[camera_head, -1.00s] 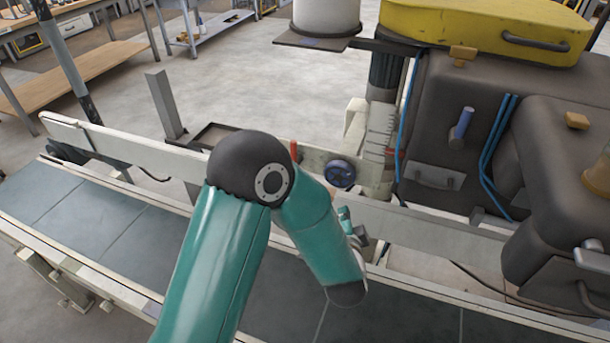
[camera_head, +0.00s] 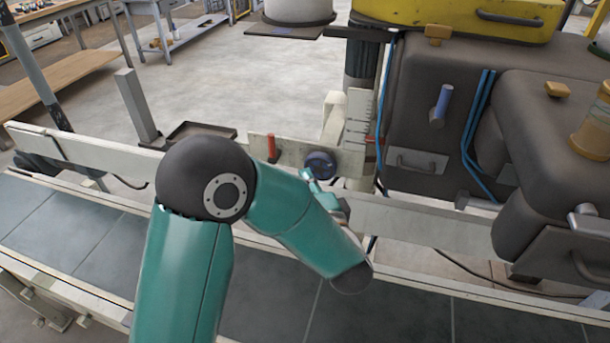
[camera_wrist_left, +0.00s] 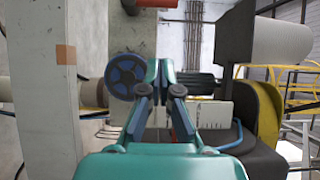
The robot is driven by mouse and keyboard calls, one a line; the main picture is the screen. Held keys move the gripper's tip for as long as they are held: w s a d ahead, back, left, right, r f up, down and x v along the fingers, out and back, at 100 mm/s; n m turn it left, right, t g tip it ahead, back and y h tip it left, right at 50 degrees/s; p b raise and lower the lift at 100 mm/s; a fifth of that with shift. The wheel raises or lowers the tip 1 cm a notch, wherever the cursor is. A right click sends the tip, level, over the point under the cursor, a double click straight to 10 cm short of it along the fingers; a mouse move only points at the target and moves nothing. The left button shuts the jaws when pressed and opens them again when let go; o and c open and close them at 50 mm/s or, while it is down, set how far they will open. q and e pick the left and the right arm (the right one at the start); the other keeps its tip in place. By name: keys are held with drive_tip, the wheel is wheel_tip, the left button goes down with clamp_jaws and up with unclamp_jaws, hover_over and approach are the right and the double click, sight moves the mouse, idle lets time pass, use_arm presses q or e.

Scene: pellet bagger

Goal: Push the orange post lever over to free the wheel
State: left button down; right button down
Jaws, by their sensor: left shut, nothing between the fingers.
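The orange-red post lever (camera_head: 271,147) stands upright on the pale plate of the machine, left of the wheel in the head view. An orange-red bar at the top edge of the left wrist view (camera_wrist_left: 157,3) appears to be it, partly cut off. The dark blue wheel (camera_head: 320,165) sits on the same plate; it shows beside my fingers in the left wrist view (camera_wrist_left: 125,76). My left gripper (camera_head: 308,176) is shut and empty, just in front of the wheel's lower edge. Whether it touches the wheel I cannot tell. My right gripper is out of view.
A long pale rail (camera_head: 430,228) runs behind the dark conveyor belt (camera_head: 75,225). A grey post (camera_head: 137,105) and a dark tray (camera_head: 200,132) are left of the lever. Blue hoses (camera_head: 385,105) and a dark machine body (camera_head: 425,90) stand to the right.

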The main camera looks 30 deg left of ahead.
sight(273, 146)
use_arm(q)
drive_tip(key=w+a, duration=0.5)
drive_tip(key=a, duration=0.5)
drive_tip(key=shift+w, duration=0.15)
